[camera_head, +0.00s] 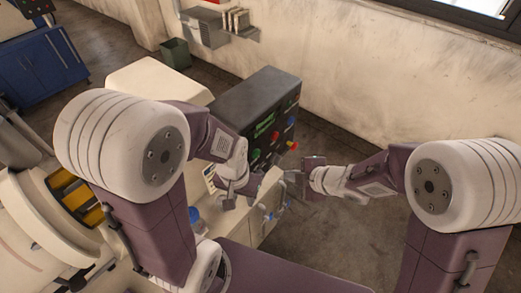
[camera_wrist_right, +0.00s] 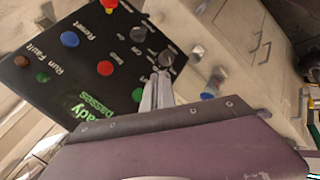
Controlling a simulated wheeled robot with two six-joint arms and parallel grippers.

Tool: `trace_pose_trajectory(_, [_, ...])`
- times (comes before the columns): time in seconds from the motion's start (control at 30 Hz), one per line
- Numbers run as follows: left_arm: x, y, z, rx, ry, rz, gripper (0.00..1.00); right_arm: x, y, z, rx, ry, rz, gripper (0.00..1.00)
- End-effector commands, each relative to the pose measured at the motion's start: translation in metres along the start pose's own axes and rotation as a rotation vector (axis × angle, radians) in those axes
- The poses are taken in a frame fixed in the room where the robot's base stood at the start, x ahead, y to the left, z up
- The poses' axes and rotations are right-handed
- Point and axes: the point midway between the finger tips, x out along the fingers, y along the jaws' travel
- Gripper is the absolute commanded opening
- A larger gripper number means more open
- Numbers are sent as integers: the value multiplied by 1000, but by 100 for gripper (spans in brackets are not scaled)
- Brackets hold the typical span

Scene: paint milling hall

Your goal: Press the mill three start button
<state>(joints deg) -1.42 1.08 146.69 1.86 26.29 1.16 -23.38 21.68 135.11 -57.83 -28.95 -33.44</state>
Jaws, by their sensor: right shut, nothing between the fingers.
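A black control box (camera_head: 257,105) stands at the centre of the head view, with coloured buttons on its face. In the right wrist view its panel (camera_wrist_right: 60,100) shows a blue button (camera_wrist_right: 69,39), a red button (camera_wrist_right: 105,68), a green button (camera_wrist_right: 138,95) and small dark knobs. I cannot read which one is the mill three start. My right gripper (camera_head: 293,177) is shut and empty near the box's front; its fingers (camera_wrist_right: 162,78) overlap the panel edge by a knob, contact unclear. My left gripper (camera_head: 229,196) is over the bench left of it, its jaws too small to judge.
A pale bench or cabinet (camera_wrist_right: 240,35) with handles adjoins the panel. A blue-topped item (camera_head: 193,214) stands near my left gripper. A blue cabinet (camera_head: 42,62) and a green bin (camera_head: 175,53) are farther back. Floor right of the box is clear.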

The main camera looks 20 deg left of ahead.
Motion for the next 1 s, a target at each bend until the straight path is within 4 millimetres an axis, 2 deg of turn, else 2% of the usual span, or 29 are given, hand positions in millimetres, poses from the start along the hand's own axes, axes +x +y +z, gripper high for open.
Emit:
trace_pose_trajectory(0.27, [0, 0, 0, 0, 0, 0, 36, 3, 2, -2, 0, -1, 0, 0])
trace_pose_trajectory(0.7, [-7, 0, -1, 0, 0, 0, 36, 44, 33, -33, 0, -1, 0, 0])
trace_pose_trajectory(1.0, [-12, 0, -1, 0, 0, 0, 36, 60, 45, -43, 2, -2, 1, 0])
